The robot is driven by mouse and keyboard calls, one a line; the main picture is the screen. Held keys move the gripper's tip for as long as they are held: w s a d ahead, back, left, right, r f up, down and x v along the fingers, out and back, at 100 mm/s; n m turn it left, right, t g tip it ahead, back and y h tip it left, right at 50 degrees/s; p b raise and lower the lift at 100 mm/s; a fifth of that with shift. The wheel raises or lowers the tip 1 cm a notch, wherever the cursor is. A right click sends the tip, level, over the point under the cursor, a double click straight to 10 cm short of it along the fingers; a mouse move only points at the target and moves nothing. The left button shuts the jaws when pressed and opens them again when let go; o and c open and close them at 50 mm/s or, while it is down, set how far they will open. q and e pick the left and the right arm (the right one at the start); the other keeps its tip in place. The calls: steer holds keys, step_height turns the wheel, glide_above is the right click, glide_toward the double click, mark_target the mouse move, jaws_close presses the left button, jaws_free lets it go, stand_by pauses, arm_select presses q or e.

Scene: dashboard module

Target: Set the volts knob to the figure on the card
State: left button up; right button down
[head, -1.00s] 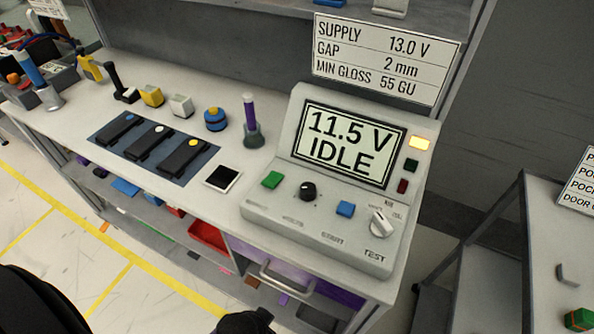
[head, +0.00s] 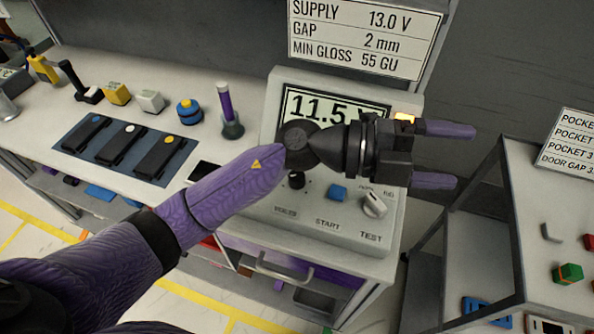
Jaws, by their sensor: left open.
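The card (head: 363,38) above the console reads SUPPLY 13.0 V, GAP 2 mm, MIN GLOSS 55 GU. My right gripper is not in view.
On the console are a blue START button (head: 337,193) and a TEST selector (head: 375,204). To the left, a blue mat (head: 107,158) holds three black devices. A purple-handled tool (head: 229,112) stands near the console. A second bench (head: 520,200) stands at right.

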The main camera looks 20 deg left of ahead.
arm_select(q)
step_height(320, 180, down, 6)
steer(key=a+m+g+y, duration=0.2)
steer(key=m+g+y, duration=0.1)
steer(key=y, duration=0.3)
steer(key=n+t+y, duration=0.1)
steer(key=n+y, duration=0.2)
steer(key=y, duration=1)
glide_toward(297, 179)
steer(key=shift+w+a, duration=0.1)
steer(key=shift+w, duration=0.35)
step_height(297, 179, down, 10)
steer(key=shift+a+r+b, duration=0.15)
steer(key=shift+b, duration=0.85)
jaws_close()
